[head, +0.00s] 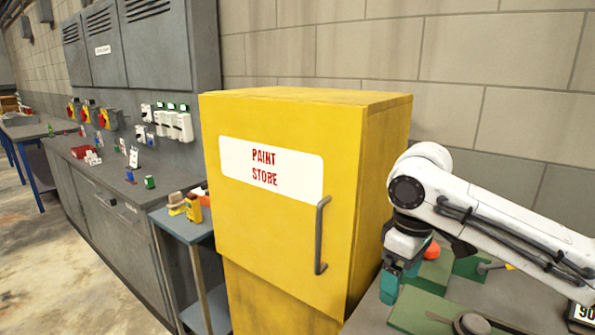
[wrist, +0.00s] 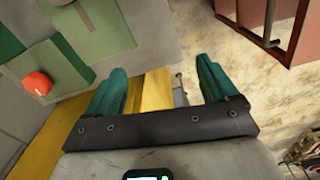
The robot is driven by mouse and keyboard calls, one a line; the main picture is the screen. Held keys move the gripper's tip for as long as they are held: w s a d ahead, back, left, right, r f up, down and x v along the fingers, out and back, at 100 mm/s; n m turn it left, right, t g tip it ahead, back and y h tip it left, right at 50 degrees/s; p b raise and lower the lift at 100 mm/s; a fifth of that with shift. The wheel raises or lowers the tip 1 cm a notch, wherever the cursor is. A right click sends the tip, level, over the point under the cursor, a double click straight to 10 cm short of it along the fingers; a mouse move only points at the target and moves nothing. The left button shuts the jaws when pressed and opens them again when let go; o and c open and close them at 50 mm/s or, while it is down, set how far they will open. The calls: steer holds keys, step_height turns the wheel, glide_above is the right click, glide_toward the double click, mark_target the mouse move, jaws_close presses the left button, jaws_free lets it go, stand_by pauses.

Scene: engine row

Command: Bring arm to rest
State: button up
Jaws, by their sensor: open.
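My gripper (head: 390,285) with teal fingers hangs at the end of my white arm, at the right of the head view. It is beside the right side of the yellow paint store cabinet, over or near the edge of a grey bench. In the wrist view my gripper (wrist: 162,72) has its two teal fingers spread wide apart with nothing between them. Part of the yellow cabinet (wrist: 158,88) shows behind the fingers. The head view shows only one finger clearly.
The yellow cabinet (head: 285,215) stands close to my arm. Green blocks and a red knob (head: 431,249) sit by the gripper; the knob also shows in the wrist view (wrist: 38,83). A small side table (head: 181,226) holds several items. Open floor (head: 30,240) lies at left.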

steer(key=s+a+f+t+y, duration=0.2)
steer(key=a+f+y, duration=0.3)
steer(key=a, duration=0.7)
steer(key=s+a+f+m+y, duration=0.1)
steer(key=s+f+m, duration=0.1)
steer(key=s+f, duration=0.4)
steer(key=s+d+f+m+t+h, duration=0.1)
steer(key=s+d+f+m, duration=0.2)
steer(key=s+d+f, duration=0.35)
steer(key=s+d+f+m+h, duration=0.1)
steer(key=s+d+f+m, duration=0.15)
steer(key=s+f, duration=0.55)
steer(key=s+d+f+m+g+h, duration=0.2)
steer(key=s+d+f+h, duration=0.2)
steer(key=s+d, duration=0.9)
steer(key=s+f, duration=0.1)
steer(key=s, duration=0.1)
steer(key=shift+s, duration=0.35)
steer(key=shift+f, duration=0.1)
